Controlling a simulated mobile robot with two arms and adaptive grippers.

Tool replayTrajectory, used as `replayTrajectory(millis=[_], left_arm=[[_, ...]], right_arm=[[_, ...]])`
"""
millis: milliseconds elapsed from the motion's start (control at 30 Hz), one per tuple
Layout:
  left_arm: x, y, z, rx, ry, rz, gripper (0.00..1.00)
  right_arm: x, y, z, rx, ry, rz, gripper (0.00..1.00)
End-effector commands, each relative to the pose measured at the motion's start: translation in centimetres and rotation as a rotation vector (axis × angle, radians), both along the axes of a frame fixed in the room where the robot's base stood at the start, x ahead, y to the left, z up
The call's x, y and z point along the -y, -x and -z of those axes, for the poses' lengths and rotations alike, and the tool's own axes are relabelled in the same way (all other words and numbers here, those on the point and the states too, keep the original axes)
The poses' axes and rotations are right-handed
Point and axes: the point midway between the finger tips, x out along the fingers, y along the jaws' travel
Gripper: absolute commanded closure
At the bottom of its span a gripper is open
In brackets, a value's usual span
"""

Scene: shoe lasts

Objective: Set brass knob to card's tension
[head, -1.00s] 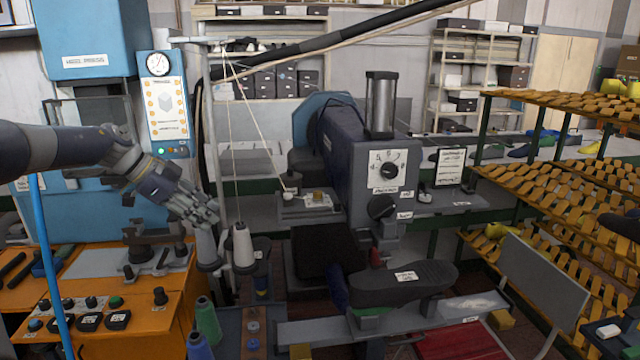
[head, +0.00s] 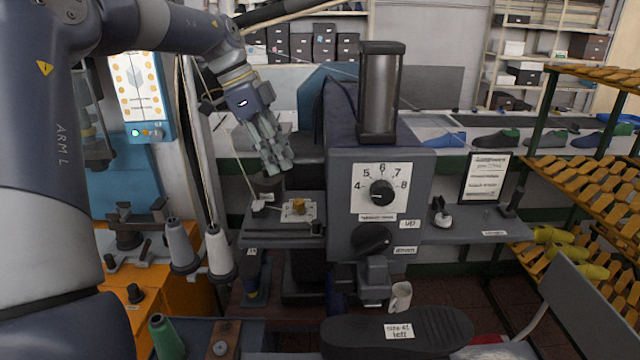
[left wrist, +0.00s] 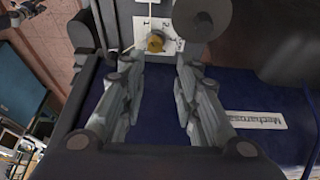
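The small brass knob (head: 299,206) sits on a white marked plate (head: 288,214) on the shelf left of the grey machine. In the left wrist view the knob (left wrist: 156,42) shows beyond the fingertips, roughly centred between them. My left gripper (head: 278,164) hangs above and behind the knob, apart from it. In the left wrist view the left gripper (left wrist: 158,66) is open, with nothing between its fingers. A framed card (head: 487,178) stands on the right shelf; its text is too small to read. My right gripper is not in view.
A black dial (head: 381,192) marked 4 to 8 is on the machine front, with another black knob (head: 371,239) below. Thread cones (head: 218,252) stand at left. A thread runs down near the brass knob.

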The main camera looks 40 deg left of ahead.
Motion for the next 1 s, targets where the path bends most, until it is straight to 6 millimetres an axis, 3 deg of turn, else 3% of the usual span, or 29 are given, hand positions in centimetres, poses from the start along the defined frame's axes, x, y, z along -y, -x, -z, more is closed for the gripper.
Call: replayTrajectory(millis=[167, 333, 467, 567, 833, 1000], left_arm=[[0.3, -0.1, 0.7, -0.006, 0.000, 0.001, 0.71], [1.2, -0.8, 3.2, -0.007, 0.001, 0.000, 0.71], [1.9, -1.4, 5.5, -0.006, 0.001, -0.001, 0.71], [2.4, -1.8, 7.2, -0.005, 0.002, -0.001, 0.71], [3.1, -2.5, 9.7, -0.002, -0.001, -0.001, 0.71], [3.2, -2.5, 9.9, 0.000, -0.002, -0.002, 0.71]], right_arm=[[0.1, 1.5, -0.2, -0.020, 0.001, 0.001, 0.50], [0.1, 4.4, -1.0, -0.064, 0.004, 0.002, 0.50], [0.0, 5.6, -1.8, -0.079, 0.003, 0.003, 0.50], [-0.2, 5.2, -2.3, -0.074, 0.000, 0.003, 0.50], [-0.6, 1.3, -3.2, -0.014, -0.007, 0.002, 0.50], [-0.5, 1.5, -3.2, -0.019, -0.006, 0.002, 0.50]])
